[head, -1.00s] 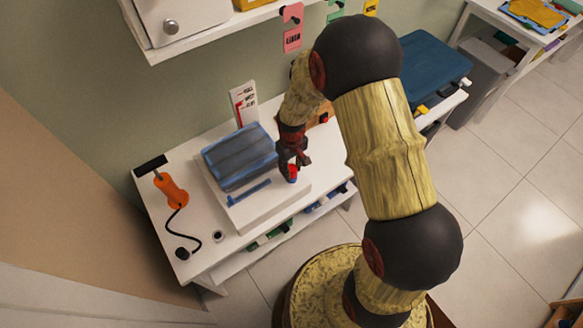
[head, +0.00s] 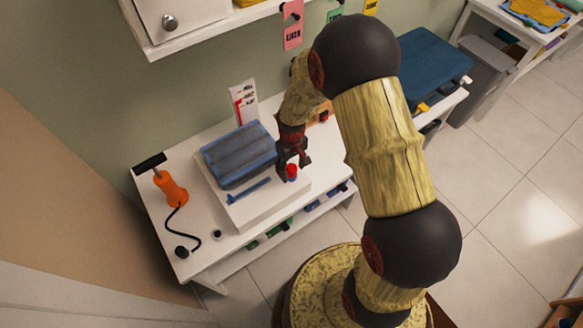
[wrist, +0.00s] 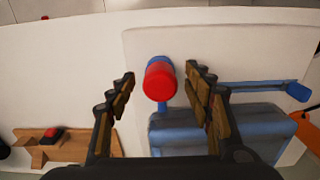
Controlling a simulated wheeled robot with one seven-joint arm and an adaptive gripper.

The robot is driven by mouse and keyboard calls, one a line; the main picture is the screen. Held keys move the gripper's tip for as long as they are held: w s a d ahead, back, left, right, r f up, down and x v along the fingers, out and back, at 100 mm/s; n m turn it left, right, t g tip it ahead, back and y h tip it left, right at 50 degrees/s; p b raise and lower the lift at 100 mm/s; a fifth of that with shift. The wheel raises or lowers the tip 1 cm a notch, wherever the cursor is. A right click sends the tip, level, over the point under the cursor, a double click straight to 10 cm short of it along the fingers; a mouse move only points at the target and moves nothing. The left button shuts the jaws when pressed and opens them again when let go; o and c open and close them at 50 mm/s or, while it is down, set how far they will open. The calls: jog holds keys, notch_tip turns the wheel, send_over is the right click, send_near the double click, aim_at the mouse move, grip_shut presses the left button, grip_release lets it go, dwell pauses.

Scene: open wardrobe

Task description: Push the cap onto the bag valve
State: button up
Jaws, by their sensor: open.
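The red cap (wrist: 161,84) is in the middle of the wrist view, with a blue part, which looks like the bag valve (wrist: 158,60), showing behind it. Cap and valve look in line; I cannot tell whether the cap is fully seated. The red cap (head: 291,171) also shows at the right front of the white platform. The blue bag (head: 238,156) lies on that platform. My gripper (head: 293,168) is open above the cap. In the wrist view its fingers (wrist: 161,78) stand apart on both sides, with gaps to the cap.
The white platform (head: 245,211) sits on a white bench (head: 200,247). A blue bar (head: 249,191) lies in front of the bag. An orange hand tool (head: 171,189) with a black cord stands at the left. A wooden block (wrist: 68,147) lies near my gripper. A shelf hangs above.

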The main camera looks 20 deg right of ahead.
aim_at(292, 167)
notch_tip(292, 167, up, 12)
dwell(0.6)
dwell(0.5)
jog(key=s+r+m+t, duration=0.1)
jog(key=s+r+t, duration=0.1)
jog(key=s+r, duration=0.8)
jog(key=s+r+m+t, duration=0.2)
jog(key=s+r, duration=0.8)
jog(key=r, duration=0.5)
jog(key=shift+s+r+t+b, duration=0.15)
jog(key=shift+t+b, duration=0.15)
jog(key=shift+t, duration=0.5)
